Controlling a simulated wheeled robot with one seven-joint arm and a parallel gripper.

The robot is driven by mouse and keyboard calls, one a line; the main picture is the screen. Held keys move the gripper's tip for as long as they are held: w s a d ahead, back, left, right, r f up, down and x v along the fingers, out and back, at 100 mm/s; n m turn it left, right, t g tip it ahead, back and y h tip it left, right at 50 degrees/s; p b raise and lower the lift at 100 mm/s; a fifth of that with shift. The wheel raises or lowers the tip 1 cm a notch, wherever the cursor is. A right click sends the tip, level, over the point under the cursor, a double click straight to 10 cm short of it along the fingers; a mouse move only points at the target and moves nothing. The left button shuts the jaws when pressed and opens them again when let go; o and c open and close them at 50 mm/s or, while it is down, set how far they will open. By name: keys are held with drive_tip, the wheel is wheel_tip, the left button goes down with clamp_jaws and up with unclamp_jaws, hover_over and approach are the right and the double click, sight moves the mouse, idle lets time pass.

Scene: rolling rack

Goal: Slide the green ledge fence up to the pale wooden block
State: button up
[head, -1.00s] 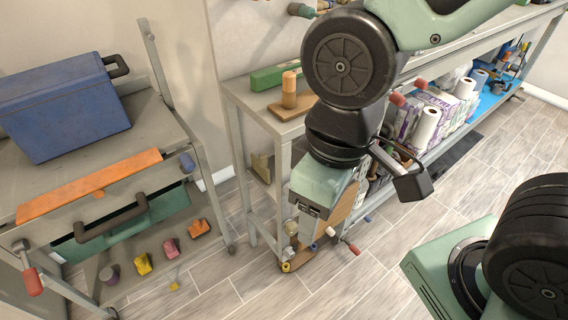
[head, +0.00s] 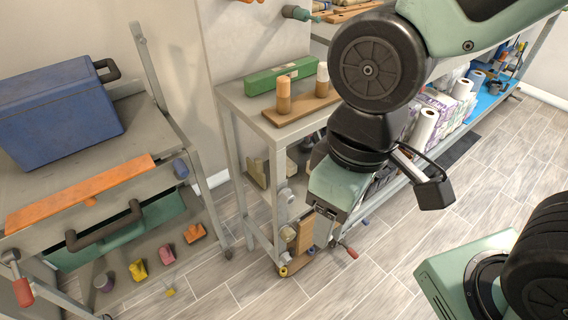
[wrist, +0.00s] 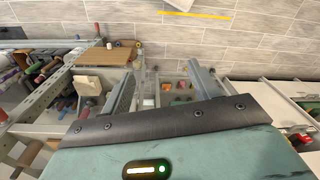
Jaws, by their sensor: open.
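A long green bar (head: 283,76), the likeliest green ledge fence, lies on the bench top behind a brown board with two wooden pegs. A green panel (head: 128,232) also shows below the dark handle of the rack at left; I cannot tell for sure which is the fence. A pale block (wrist: 87,85) shows in the wrist view, probably the pale wooden block, apart from my fingers. My gripper (head: 322,226) points down in front of the bench. In the wrist view its two grey fingers (wrist: 163,85) are open, with nothing held between them.
The grey rolling rack at left carries a blue box (head: 60,110) and an orange strip (head: 82,193). Small coloured pieces (head: 166,254) sit low on it. The brown board (head: 300,110) stands near the bench edge. Open wooden floor (head: 390,245) lies right of my gripper.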

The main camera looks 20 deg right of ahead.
sight(255, 168)
drive_tip(key=shift+w+f, duration=0.1)
drive_tip(key=shift+f, duration=0.05)
drive_tip(key=c, duration=0.3)
drive_tip(key=w+d+f+t+y+b, duration=0.1)
drive_tip(key=w+f+t+y+b, duration=0.1)
drive_tip(key=w+f+b, duration=0.3)
drive_tip(key=w+d+f+n+t+y+b, duration=0.1)
drive_tip(key=w+f+b, duration=0.5)
drive_tip(key=w+f, duration=0.8)
drive_tip(key=w+d+f+t+y+b, duration=0.3)
drive_tip(key=w+f+t+y+b, duration=0.2)
drive_tip(key=w+f, duration=0.5)
wheel_tip(255, 168, down, 3)
drive_tip(key=shift+d+r+n+t, duration=0.15)
drive_tip(key=shift+n+t, duration=0.15)
drive_tip(key=shift+t, duration=0.3)
drive_tip(key=shift+w+t+y+b, duration=0.4)
drive_tip(key=shift+t+y+b, duration=0.25)
drive_tip(key=shift+t+y, duration=0.4)
drive_tip(key=w+a, duration=0.3)
drive_tip(key=w, duration=0.1)
drive_tip(key=w+a+t, duration=0.1)
drive_tip(key=w+a, duration=0.3)
drive_tip(key=w, duration=0.1)
drive_tip(key=w+a+m+t+y+b, duration=0.1)
drive_tip(key=w+a, duration=0.2)
drive_tip(key=w, duration=0.1)
drive_tip(key=shift+w+a+r+t, duration=0.2)
drive_tip(key=shift+w+r+t, duration=0.05)
drive_tip(key=shift+w+r, duration=0.15)
